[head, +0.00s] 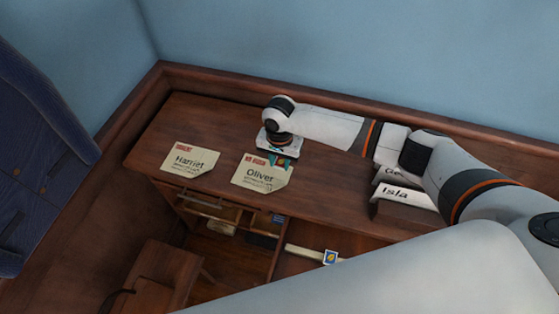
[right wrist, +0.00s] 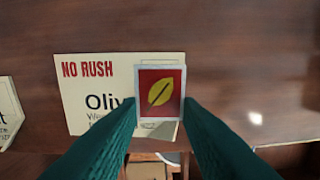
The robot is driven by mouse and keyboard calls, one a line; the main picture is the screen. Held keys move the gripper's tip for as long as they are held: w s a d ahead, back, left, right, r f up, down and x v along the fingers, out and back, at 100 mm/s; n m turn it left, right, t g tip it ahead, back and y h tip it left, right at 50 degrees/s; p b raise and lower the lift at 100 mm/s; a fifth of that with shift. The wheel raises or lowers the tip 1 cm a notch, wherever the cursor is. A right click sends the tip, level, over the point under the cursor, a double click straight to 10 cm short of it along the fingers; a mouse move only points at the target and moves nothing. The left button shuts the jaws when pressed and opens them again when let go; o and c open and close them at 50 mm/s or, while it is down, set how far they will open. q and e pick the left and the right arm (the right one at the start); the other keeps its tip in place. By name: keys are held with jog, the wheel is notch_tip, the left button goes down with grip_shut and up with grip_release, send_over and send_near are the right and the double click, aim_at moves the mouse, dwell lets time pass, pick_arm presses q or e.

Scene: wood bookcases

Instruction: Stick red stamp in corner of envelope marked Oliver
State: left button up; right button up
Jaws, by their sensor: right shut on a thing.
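The Oliver envelope (head: 250,181) lies on the wooden desk, with "NO RUSH" printed in red at its upper left. It also shows in the right wrist view (right wrist: 85,98). My right gripper (head: 279,162) is over the envelope's upper right part. In the right wrist view, its teal fingers (right wrist: 160,104) are shut on the red stamp (right wrist: 158,88), which has a white border and a yellow leaf. The stamp covers part of the name and the envelope's right side. I cannot tell whether it touches the paper. My left gripper is not in view.
The Harriet envelope (head: 190,162) lies to the left on the desk. Upright envelopes, one marked Isla (head: 405,194), stand at the right. A blue stamp with a yellow leaf (head: 330,257) is lower, near the open drawers. A dark blue chair (head: 40,160) is at far left.

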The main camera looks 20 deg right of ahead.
aim_at(279, 166)
jog(key=shift+f+b, duration=1.5)
jog(key=shift+f, duration=0.95)
jog(key=o, duration=1)
jog(key=shift+o, duration=0.7)
jog(key=shift+o, duration=1.4)
jog(key=shift+r+p, duration=3.5)
jog(key=shift+p, duration=0.7)
